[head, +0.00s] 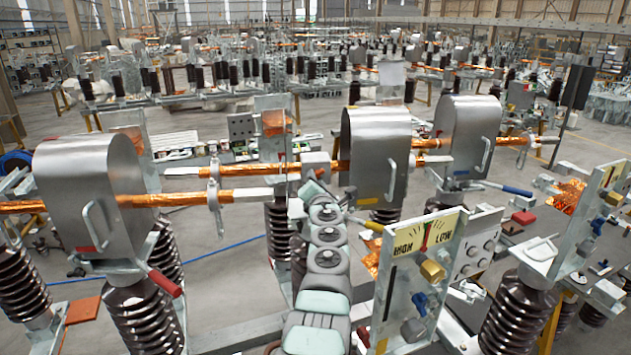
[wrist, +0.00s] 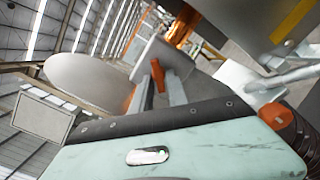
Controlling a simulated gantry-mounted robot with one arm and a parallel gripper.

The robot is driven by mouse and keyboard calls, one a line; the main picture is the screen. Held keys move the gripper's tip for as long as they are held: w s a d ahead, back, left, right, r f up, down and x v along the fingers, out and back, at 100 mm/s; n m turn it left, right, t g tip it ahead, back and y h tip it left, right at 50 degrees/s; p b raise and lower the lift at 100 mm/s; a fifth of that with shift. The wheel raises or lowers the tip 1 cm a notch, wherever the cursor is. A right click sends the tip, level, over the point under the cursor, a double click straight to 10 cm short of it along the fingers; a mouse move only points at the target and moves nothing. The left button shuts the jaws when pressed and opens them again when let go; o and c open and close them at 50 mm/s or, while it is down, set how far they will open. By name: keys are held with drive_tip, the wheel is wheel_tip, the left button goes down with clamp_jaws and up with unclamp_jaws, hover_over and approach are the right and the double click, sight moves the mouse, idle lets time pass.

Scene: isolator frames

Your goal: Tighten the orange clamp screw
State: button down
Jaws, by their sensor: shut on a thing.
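The orange clamp screw (wrist: 157,75) shows in the wrist view as a small orange piece between the fingers of my gripper (wrist: 158,88). My gripper is shut on it, and the fingers hide part of it. In the head view my gripper (head: 314,178) is at the end of my arm, beside the grey clamp block (head: 316,166) on the copper-wrapped bar (head: 240,195). The screw itself cannot be made out there.
Grey metal hoods (head: 376,150) with handles stand right of my gripper, and another hood (head: 90,195) stands at the left. Brown ribbed insulators (head: 140,315) rise below. A dial panel (head: 425,240) is at the front right. Open floor (head: 225,290) shows left of my arm.

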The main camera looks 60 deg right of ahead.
idle(0.4)
drive_tip(key=shift+w+a+r+m, duration=0.1)
drive_tip(key=shift+m, duration=1.7)
drive_tip(key=shift+w+a+r+m, duration=0.1)
drive_tip(key=shift+m, duration=1.7)
drive_tip(key=c, duration=1.3)
unclamp_jaws()
drive_tip(key=shift+d, duration=0.1)
drive_tip(key=shift+s+r, duration=0.1)
drive_tip(key=shift+s, duration=0.05)
